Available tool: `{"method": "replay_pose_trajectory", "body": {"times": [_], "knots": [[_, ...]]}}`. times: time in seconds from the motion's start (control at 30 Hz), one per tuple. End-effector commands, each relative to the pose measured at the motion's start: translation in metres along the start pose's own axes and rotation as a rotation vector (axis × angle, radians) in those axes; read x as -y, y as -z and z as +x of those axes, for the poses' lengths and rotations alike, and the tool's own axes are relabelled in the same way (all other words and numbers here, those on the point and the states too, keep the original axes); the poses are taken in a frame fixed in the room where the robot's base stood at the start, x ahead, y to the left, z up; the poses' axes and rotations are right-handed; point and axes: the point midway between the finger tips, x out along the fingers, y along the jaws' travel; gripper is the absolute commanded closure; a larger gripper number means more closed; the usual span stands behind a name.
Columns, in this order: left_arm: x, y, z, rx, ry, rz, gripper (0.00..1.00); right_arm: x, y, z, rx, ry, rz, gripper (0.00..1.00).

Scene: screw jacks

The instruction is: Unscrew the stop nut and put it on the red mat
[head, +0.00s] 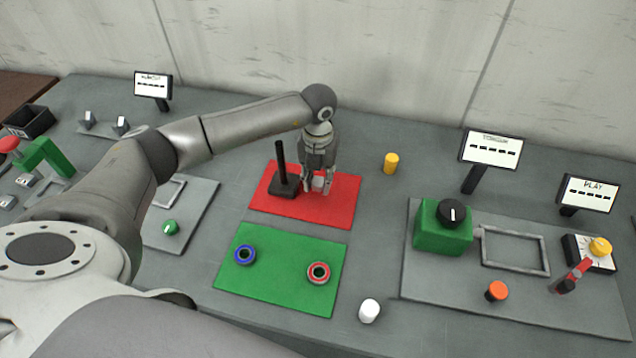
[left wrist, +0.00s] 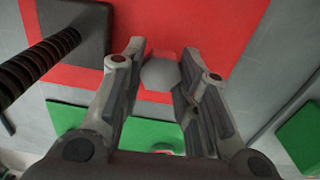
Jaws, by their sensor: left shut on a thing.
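The screw jack (head: 285,184), a black base with an upright black threaded rod, stands on the left part of the red mat (head: 300,208). Its rod (left wrist: 40,65) and base show at the left in the left wrist view. My left gripper (head: 318,187) points down over the mat, right of the rod and apart from it. It is shut on the pale grey hexagonal stop nut (left wrist: 160,73), which also shows between the fingers in the head view (head: 318,183). The nut is off the rod. I cannot tell whether it touches the mat. My right gripper is not in view.
A green mat (head: 275,285) in front holds a blue ring (head: 245,254) and a red ring (head: 318,272). A yellow cylinder (head: 391,163) stands behind right, a white one (head: 369,310) in front. A panel (head: 450,295) with knobs lies at right.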

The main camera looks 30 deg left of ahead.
Motion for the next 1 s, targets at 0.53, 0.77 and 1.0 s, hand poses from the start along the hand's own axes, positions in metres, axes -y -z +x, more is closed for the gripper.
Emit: {"method": "replay_pose_trajectory", "body": {"times": [0.53,0.77,1.0], "knots": [[-0.001,-0.005,0.036,0.001,0.001,0.0,0.99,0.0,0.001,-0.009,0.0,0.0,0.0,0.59],[-0.001,-0.005,0.039,0.001,0.001,0.0,0.64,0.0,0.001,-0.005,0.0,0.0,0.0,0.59],[-0.001,-0.005,0.039,0.001,0.001,-0.001,0.49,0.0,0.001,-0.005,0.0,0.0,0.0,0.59]]}}
